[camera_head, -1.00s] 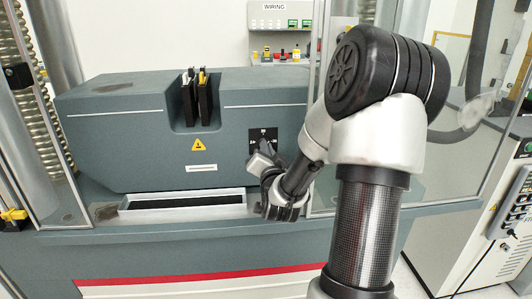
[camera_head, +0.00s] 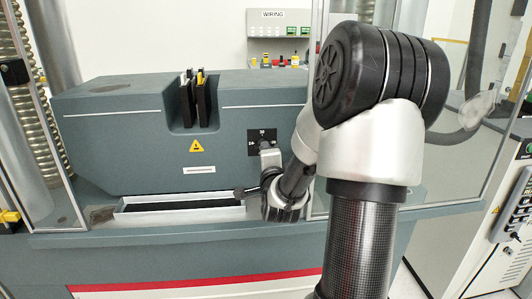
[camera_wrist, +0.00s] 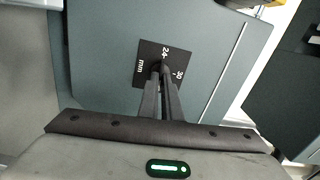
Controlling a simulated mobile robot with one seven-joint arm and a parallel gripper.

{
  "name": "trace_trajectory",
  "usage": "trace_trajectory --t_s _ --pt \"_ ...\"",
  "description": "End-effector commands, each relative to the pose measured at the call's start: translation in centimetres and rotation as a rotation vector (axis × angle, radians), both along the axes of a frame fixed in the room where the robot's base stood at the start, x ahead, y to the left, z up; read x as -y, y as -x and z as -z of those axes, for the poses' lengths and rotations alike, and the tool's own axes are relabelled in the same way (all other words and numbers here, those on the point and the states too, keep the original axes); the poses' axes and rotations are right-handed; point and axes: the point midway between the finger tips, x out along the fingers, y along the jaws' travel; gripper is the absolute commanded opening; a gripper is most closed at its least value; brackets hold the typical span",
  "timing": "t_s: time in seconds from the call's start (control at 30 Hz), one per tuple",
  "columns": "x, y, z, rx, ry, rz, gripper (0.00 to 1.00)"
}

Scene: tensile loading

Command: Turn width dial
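The width dial (camera_head: 256,150) is on a small black plate with white numbers on the front of the grey machine. In the wrist view its plate (camera_wrist: 141,72) shows the marks 24, 30 and mm. My gripper (camera_wrist: 160,72) reaches straight at the plate's centre, and its two dark fingers are close together there. They appear shut on the dial's knob, which they mostly hide. In the head view my wrist and gripper (camera_head: 267,150) cover the plate's lower right part.
Two dark upright grips (camera_head: 195,99) stand in the machine's notch, above a yellow warning label (camera_head: 196,146). A shallow tray (camera_head: 125,208) lies below on the ledge. Clear guard panels stand at left and right. A wiring shelf (camera_head: 279,31) hangs behind.

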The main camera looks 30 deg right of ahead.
Motion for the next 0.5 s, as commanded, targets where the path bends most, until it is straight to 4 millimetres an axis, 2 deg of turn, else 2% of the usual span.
trace_trajectory --t_s 0.5 --pt "-0.13 -0.03 0.13 0.046 -0.1 -0.003 0.0"
